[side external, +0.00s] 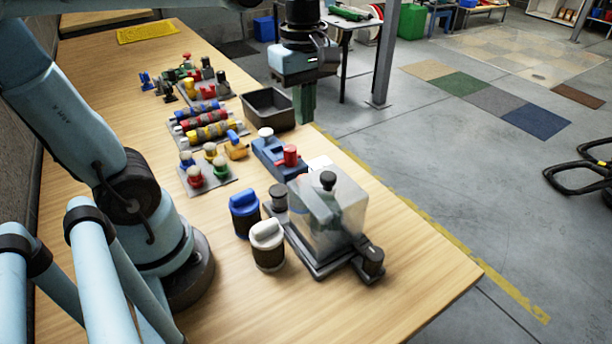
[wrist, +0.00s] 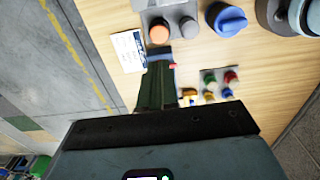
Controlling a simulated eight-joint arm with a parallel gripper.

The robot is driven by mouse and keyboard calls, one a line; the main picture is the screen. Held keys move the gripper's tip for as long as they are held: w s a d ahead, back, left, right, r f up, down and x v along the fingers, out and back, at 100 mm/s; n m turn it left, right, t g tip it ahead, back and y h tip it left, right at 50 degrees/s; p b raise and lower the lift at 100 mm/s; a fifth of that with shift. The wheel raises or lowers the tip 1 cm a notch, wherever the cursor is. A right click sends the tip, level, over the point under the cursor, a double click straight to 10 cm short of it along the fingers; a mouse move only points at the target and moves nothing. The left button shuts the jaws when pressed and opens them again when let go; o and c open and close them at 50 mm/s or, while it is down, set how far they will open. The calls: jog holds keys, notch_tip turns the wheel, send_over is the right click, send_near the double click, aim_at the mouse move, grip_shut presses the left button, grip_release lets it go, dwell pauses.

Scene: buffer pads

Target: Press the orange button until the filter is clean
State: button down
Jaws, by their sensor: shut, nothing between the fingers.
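An orange button (wrist: 159,33) stands on a grey unit at the top of the wrist view, beside a grey round knob (wrist: 188,26). In the side view a red-looking cap (side external: 290,155) stands on a small blue unit (side external: 268,152); I cannot tell surely that it is the same button. My gripper (side external: 304,118) points down, shut and empty, in the air behind this unit. In the wrist view its dark green fingers (wrist: 158,68) end just short of the orange button, apart from it in the side view. I cannot make out the filter or how clean it is.
A clear box (side external: 335,215) with a black knob stands in front. A blue-lidded jar (side external: 243,210) and white-lidded jar (side external: 267,245) stand left of it. A dark tray (side external: 269,106) lies behind the blue unit. Coloured parts fill the back left; the front table is bare.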

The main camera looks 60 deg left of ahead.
notch_tip(320, 180, down, 13)
jog(key=shift+r, duration=0.1)
dwell(0.6)
jog(key=shift+w, duration=0.1)
jog(key=shift+f, duration=1)
jog(key=shift+r, duration=0.1)
notch_tip(320, 180, up, 14)
dwell(0.6)
dwell(0.7)
